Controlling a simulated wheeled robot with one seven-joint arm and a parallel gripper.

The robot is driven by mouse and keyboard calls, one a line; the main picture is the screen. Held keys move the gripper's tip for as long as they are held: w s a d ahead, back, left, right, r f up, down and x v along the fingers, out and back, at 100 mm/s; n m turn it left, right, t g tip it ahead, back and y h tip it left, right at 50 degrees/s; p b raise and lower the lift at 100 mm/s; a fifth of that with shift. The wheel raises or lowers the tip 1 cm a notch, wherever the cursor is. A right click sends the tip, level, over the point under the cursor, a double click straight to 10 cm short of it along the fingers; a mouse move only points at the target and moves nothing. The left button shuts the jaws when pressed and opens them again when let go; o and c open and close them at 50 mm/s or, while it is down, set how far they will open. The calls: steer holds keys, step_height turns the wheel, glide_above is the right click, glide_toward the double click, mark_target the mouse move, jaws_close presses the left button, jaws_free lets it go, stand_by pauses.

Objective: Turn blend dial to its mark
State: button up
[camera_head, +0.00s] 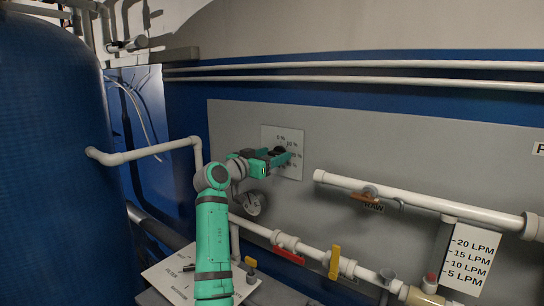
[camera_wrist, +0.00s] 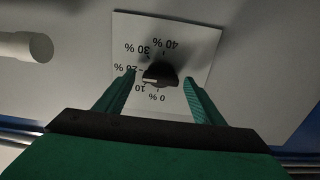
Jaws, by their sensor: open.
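The blend dial (camera_wrist: 160,74) is a dark round knob with a pale pointer mark. It sits on a white plate (camera_wrist: 207,38) printed with 0 % to 40 %, which looks upside down in the wrist view. The pointer faces left, close to the 20 % label. My gripper (camera_wrist: 158,80) is open, with one finger on each side of the knob and a gap showing on both sides. In the head view my gripper (camera_head: 284,156) is in front of the white plate (camera_head: 295,171) and hides most of the dial.
A white pipe (camera_head: 420,199) with a RAW valve runs to the right of the plate. A lower pipe (camera_head: 310,253) carries a red and a yellow handle. A big blue tank (camera_head: 50,160) stands at left. A round gauge (camera_head: 254,203) is below my gripper.

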steer(key=c, duration=1)
steer(key=shift+c, duration=0.2)
